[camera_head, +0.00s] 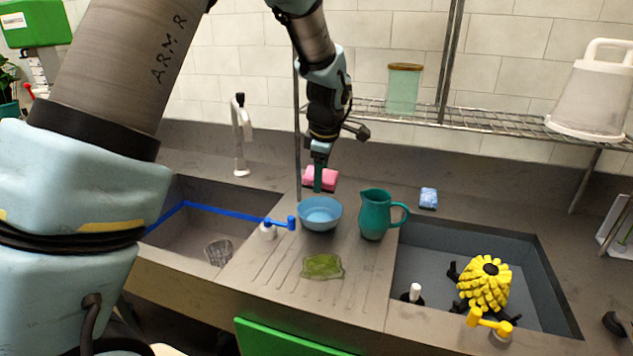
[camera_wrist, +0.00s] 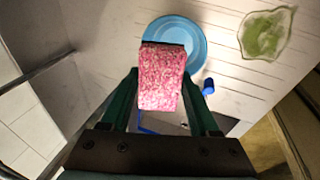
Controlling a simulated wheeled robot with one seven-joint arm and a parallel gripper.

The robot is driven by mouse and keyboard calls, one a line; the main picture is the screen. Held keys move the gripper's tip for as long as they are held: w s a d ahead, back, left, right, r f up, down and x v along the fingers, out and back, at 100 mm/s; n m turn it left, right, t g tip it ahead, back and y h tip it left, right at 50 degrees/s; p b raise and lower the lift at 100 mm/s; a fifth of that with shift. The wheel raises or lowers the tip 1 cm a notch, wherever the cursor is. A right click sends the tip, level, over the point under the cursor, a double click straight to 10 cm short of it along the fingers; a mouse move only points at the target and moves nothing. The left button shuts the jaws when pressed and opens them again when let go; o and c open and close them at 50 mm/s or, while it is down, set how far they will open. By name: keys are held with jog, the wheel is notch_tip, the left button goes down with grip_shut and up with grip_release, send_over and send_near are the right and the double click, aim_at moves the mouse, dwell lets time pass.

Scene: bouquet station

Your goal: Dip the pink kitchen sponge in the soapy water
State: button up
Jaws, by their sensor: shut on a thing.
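The pink kitchen sponge (camera_wrist: 162,76) is held between the two green fingers of my gripper (camera_wrist: 165,103) in the wrist view. In the head view the sponge (camera_head: 320,178) shows behind the blue bowl, partly hidden by my gripper (camera_head: 318,182). The blue bowl (camera_head: 320,220) stands on the drainboard between the sinks, with pale blue liquid inside. In the wrist view the sponge's far end overlaps the bowl (camera_wrist: 197,44). The sponge appears above the bowl's rim on its back side. I cannot tell whether it touches the bowl.
A teal pitcher (camera_head: 374,215) stands close to the bowl's right. A green glass dish (camera_head: 323,266) lies in front. A blue-handled tap (camera_head: 270,229) is at the left. A blue sponge (camera_head: 428,198) lies behind the right sink (camera_head: 420,240), which holds a yellow object (camera_head: 486,285).

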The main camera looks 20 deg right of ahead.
jog(key=shift+f+b, duration=1.35)
jog(key=shift+f, duration=1.15)
jog(key=shift+f+b, duration=1.8)
jog(key=shift+f, duration=0.45)
jog(key=shift+r, duration=0.15)
jog(key=shift+r+p, duration=2.2)
jog(key=shift+r, duration=1.4)
jog(key=shift+r+p, duration=1.2)
jog(key=shift+r, duration=0.8)
